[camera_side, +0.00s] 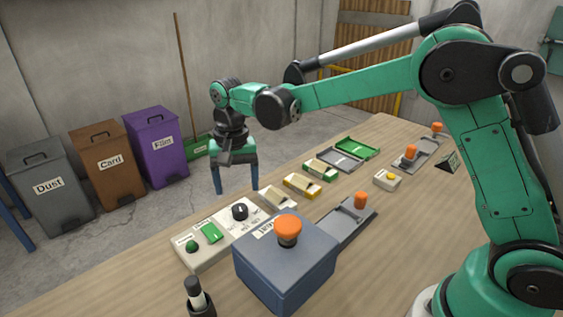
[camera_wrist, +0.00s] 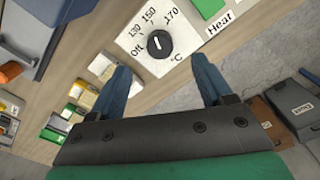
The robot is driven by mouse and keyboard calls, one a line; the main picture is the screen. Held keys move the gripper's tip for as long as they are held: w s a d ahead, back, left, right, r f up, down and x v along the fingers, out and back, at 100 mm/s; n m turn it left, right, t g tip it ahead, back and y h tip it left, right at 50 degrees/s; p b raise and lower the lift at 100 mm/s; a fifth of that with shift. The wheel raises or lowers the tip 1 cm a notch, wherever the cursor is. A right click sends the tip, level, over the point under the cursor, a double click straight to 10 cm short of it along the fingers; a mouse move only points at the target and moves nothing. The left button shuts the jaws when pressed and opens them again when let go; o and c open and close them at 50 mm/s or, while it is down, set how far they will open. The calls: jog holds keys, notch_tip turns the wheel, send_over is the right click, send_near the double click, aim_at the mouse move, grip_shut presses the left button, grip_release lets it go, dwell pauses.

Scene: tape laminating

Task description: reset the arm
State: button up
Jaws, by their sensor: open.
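My arm is green with black joints. My gripper (camera_side: 236,180) has blue fingers and hangs at the far edge of the wooden table (camera_side: 130,290), beyond the control panel. In the wrist view my gripper (camera_wrist: 163,85) is open, its two blue fingers apart with nothing between them. The panel's black temperature dial (camera_wrist: 159,43), marked Off, 130, 150 and 170, shows just past the fingertips. The dial (camera_side: 239,211) also shows in the side view, apart from my gripper.
A blue-grey box (camera_side: 285,262) with an orange knob stands at the front. Several small trays and boxes, including a yellow one (camera_side: 301,187), line the table behind the panel. Bins labelled Dust (camera_side: 52,190), Card (camera_side: 103,165) and Film (camera_side: 156,148) stand on the floor.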

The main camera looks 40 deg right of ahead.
jog(key=s+d+r+n+t, duration=0.2)
jog(key=s+d+n+t, duration=0.1)
jog(key=s, duration=0.4)
jog(key=s+d+r+n+t, duration=0.3)
jog(key=s+t, duration=0.1)
jog(key=s, duration=0.3)
jog(key=shift+s+d+n, duration=0.15)
jog(key=shift+d+n, duration=0.15)
